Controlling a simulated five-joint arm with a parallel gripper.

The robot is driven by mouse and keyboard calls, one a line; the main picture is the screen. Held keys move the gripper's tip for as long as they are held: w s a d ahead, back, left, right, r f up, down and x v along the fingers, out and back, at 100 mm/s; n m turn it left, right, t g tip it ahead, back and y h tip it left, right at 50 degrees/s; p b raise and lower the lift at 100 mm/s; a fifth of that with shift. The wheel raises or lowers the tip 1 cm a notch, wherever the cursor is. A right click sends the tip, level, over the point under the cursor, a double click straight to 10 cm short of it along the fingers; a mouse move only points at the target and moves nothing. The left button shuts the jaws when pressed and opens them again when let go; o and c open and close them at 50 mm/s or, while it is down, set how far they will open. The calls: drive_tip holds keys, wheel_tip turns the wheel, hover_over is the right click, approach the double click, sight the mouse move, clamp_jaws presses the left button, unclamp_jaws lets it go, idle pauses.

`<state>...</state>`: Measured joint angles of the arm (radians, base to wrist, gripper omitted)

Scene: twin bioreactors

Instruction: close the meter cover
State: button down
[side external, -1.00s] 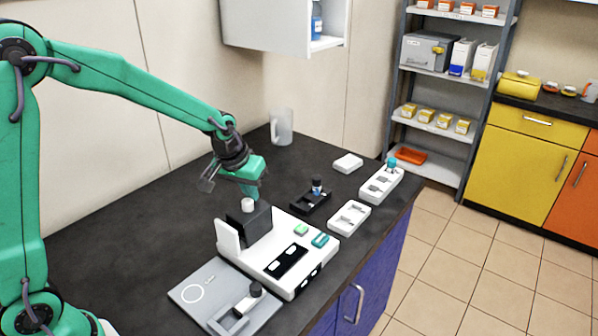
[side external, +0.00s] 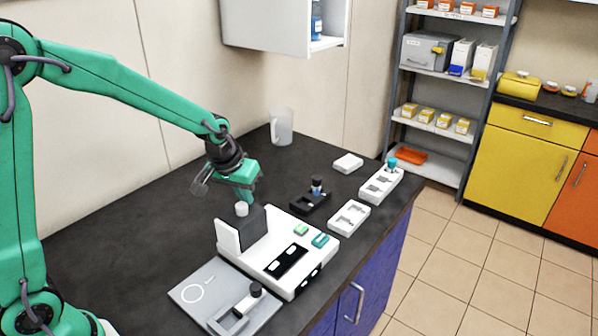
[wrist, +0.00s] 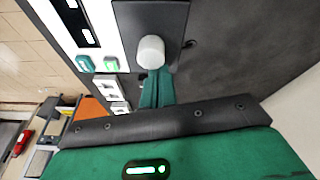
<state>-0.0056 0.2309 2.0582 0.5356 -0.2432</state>
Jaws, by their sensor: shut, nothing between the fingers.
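The meter (side external: 290,262) is a white box with dark panels on the black worktop. Its dark cover (side external: 253,230) stands raised at the left end, beside an upright white plate (side external: 227,238). A pale round knob (side external: 241,209) tops the cover. In the wrist view the dark cover (wrist: 170,17) and its knob (wrist: 150,50) lie just beyond my fingertips. My gripper (side external: 247,197) is shut and empty, with its green fingers pointing down close behind the knob. The closed fingers also show in the wrist view (wrist: 153,82); whether they touch the knob I cannot tell.
A grey plate device (side external: 192,292) lies in front of the meter. A black holder with a vial (side external: 312,203), white trays (side external: 350,218) and a white box (side external: 348,163) stand to the right. A clear jug (side external: 281,127) stands at the back. The worktop's left side is clear.

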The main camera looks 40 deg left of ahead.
wheel_tip(320, 180, up, 10)
idle(1.0)
drive_tip(key=shift+r, duration=0.1)
drive_tip(key=s+r+m+t, duration=0.2)
drive_tip(key=s, duration=2)
drive_tip(key=shift+r+m, duration=0.3)
drive_tip(key=shift+m, duration=0.1)
